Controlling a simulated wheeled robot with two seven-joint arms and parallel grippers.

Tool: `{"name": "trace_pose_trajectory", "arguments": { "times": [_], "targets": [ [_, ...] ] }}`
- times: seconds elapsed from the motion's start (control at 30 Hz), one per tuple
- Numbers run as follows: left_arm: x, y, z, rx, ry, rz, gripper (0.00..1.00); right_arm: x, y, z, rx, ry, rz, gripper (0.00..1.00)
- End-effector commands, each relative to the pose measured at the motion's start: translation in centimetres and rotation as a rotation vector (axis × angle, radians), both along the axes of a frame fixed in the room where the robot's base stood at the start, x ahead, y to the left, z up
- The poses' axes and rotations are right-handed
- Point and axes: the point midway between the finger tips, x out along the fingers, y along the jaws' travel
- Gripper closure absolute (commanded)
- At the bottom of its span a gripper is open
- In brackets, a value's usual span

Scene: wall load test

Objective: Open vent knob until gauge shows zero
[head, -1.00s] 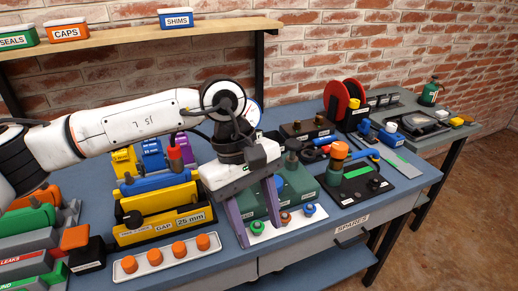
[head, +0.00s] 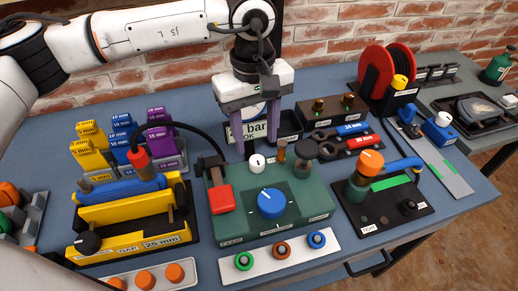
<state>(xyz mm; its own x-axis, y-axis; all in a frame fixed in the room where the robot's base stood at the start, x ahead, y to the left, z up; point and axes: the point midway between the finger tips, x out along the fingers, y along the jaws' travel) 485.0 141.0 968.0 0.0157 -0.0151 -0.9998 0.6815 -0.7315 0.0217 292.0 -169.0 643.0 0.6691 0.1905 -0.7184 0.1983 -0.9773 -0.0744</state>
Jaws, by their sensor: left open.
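A green block (head: 240,222) stands mid-table. My right gripper is not in view.
A yellow 25 mm fixture (head: 128,215) and spacer blocks (head: 160,140) stand left. A white strip with green, brown and blue rings (head: 282,250) lies in front. A black plate with an orange-topped valve (head: 371,163) stands right; a red reel (head: 385,75) stands behind it.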

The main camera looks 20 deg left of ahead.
Motion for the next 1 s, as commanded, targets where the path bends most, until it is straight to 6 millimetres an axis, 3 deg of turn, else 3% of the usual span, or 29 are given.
{"name": "trace_pose_trajectory", "arguments": {
  "times": [0.2,0.4,0.77,1.0],
  "targets": [
    [0.0,0.0,-4.1,0.001,0.004,0.001,0.54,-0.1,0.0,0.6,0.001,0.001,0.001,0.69],
    [0.1,-0.1,-6.5,-0.001,0.002,0.001,0.54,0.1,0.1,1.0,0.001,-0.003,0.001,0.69],
    [0.1,-0.1,-7.1,-0.001,0.0,0.0,0.54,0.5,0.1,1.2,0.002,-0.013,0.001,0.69],
    [0.1,-0.1,-7.1,-0.001,0.0,0.001,0.93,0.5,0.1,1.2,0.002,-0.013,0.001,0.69]
  ]
}}
